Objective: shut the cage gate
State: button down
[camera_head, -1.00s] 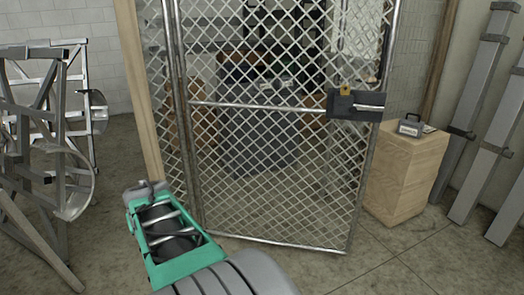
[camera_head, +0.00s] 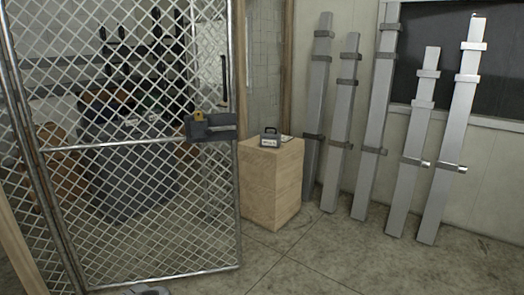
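The cage gate (camera_head: 130,175) is a silver-framed chain-link panel in the left half of the head view. Its hinge side is at the left and its free edge at the right. A dark grey latch box with a lever handle (camera_head: 212,127) and a small brass-coloured part sits on the free edge at mid height. A gap shows between the free edge and the wooden post (camera_head: 287,60) at the right, so the gate looks ajar; how far is hard to judge. Only a small grey bit of my arm shows at the bottom edge; no gripper fingers are visible.
A wooden block (camera_head: 270,185) stands right of the gate with a small grey padlock-like case (camera_head: 269,138) on it. Several aluminium beams (camera_head: 375,110) lean on the right wall. The concrete floor (camera_head: 320,260) before them is clear. Shelving and bins show behind the mesh.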

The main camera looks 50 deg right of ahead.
aim_at(195, 130)
jog(key=z, duration=0.75)
jog(key=i, duration=1.6)
jog(key=u, duration=0.5)
